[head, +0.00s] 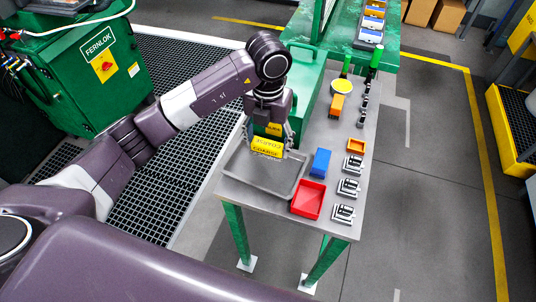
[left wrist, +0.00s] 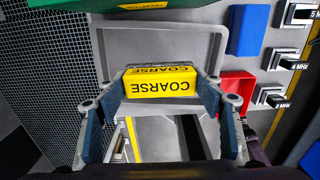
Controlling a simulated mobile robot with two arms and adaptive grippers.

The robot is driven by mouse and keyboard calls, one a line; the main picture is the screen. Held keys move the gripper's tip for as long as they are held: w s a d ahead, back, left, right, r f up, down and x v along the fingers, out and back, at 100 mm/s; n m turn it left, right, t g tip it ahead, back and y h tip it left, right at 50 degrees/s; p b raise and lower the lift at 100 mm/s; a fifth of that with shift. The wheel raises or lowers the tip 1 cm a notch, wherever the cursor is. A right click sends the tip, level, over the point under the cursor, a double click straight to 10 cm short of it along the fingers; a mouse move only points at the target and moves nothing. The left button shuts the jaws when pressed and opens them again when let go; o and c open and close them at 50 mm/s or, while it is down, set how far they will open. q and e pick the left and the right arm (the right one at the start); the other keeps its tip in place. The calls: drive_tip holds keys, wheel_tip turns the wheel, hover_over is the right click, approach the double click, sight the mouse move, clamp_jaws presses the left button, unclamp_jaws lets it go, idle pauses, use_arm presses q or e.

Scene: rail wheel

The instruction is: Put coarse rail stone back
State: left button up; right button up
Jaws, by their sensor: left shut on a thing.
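The coarse rail stone is a yellow block (head: 266,147) lettered COARSE. It also shows in the left wrist view (left wrist: 158,87), with a grey end face above the yellow one. My left gripper (head: 269,139) is shut on it, one finger at each end. In the head view the stone appears over the back part of a grey metal tray (head: 240,180); the gap between stone and tray is hard to judge. The tray's flat floor shows behind the stone in the left wrist view. My right gripper is not in view.
On the bench (head: 325,222) right of the tray are a blue block (head: 320,162), a red bin (head: 308,199), a small orange tray (head: 357,146) and several small metal devices. Behind stand an orange block (head: 338,106), a yellow-topped round container (head: 342,87) and bottles. A green machine (head: 304,80) borders the bench's back left.

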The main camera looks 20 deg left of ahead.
use_arm(q)
drive_tip(key=shift+f, duration=0.8)
wheel_tip(320, 180, down, 4)
drive_tip(key=shift+f+p, duration=0.1)
drive_tip(key=shift+p, duration=0.45)
drive_tip(key=shift+f, duration=0.1)
drive_tip(key=shift+f, duration=0.1)
drive_tip(key=o, duration=1.2)
